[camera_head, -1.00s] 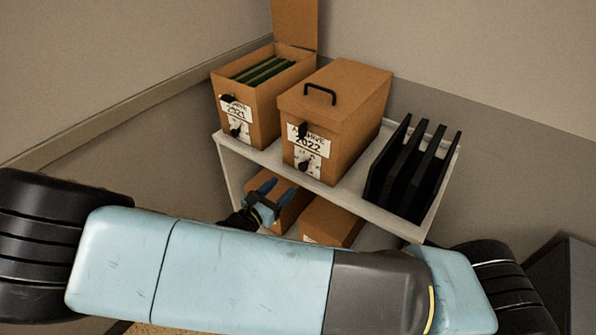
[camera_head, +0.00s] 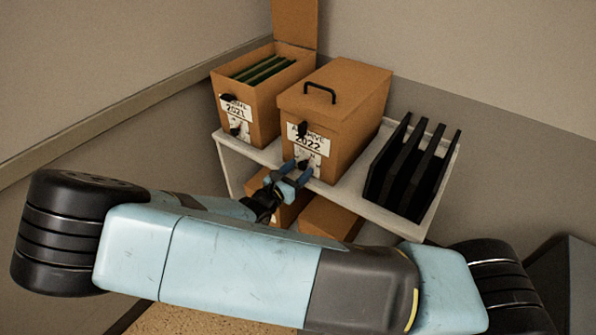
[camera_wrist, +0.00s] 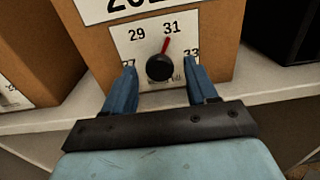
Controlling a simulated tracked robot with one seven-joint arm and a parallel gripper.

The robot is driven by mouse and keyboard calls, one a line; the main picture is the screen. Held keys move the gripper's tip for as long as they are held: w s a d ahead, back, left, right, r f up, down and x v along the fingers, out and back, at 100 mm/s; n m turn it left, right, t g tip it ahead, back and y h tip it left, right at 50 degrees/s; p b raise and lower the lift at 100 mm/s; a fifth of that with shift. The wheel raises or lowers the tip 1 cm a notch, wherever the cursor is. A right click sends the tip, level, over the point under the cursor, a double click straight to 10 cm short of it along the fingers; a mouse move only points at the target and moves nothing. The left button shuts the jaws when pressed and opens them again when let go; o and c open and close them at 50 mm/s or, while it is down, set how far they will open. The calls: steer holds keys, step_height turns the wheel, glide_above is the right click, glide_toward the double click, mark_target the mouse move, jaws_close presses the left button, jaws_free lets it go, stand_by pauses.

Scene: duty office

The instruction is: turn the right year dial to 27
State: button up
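The right year dial (camera_wrist: 160,68) is a round black knob with a red pointer. It is on a white plate on the front of the closed brown "2022" box (camera_head: 353,104). In the wrist view the plate reads 27, 29, 31 and 33 from left to right. The pointer leans slightly right of straight up, close to 31. My gripper (camera_wrist: 161,74) is open, its blue fingers on either side of the knob with a gap to each. I cannot tell how deep the fingertips reach. In the head view my gripper (camera_head: 296,175) is low in front of the box.
An open brown "2021" box (camera_head: 264,114) with green folders stands left of the closed box. A black file rack (camera_head: 412,172) stands to the right on the white shelf (camera_head: 372,215). Brown boxes (camera_head: 325,218) sit on the lower level, below my gripper.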

steer(key=c, duration=1)
steer(key=shift+n, duration=0.3)
steer(key=n, duration=0.3)
steer(key=shift+n, duration=0.4)
steer(key=n, duration=0.4)
steer(key=shift+n, duration=0.3)
steer(key=n, duration=1.1)
steer(key=shift+s+n, duration=0.1)
steer(key=shift+n, duration=1.9)
steer(key=shift+s, duration=0.1)
